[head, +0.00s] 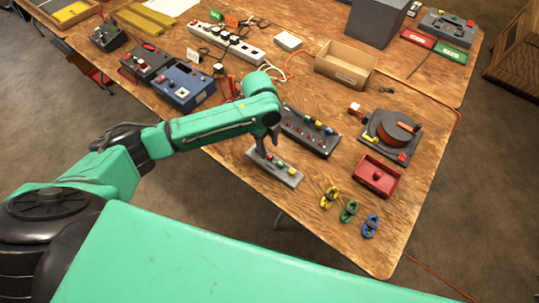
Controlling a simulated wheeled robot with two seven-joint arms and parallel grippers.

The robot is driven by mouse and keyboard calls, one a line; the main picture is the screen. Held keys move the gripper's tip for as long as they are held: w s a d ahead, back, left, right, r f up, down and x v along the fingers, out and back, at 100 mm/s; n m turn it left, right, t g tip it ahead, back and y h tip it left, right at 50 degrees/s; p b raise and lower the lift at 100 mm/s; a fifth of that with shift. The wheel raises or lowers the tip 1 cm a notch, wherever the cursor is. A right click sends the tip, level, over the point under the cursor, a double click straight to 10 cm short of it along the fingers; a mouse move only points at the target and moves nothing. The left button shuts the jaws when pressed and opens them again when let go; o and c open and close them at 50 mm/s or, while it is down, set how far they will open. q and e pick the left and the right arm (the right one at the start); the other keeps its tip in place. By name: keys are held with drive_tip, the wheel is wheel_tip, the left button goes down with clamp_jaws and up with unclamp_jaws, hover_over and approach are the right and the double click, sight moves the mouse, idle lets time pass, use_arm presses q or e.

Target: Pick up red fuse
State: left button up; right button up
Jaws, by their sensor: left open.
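A small grey fuse holder (282,178) lies near the front edge of the wooden table. A red fuse (270,156), a green fuse (280,163) and a yellow fuse (292,171) stand in it in a row, the red one at the left. My left gripper (266,150) points down over the holder's left end, open, with its fingers right at the red fuse. Whether the fingers touch it is too small to tell. My right gripper is not in view.
A longer dark panel (312,135) with coloured parts lies just behind the holder. A red tray (378,177), a cable reel (392,133) and yellow, green and blue clips (349,211) lie to the right. An open cardboard box (345,66) stands behind.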

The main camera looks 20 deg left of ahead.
sight(269, 155)
use_arm(q)
wheel_tip(269, 155, down, 4)
drive_tip(key=shift+s+d+r, duration=0.1)
drive_tip(key=shift+s, duration=0.05)
clamp_jaws()
drive_tip(key=shift+r, duration=0.1)
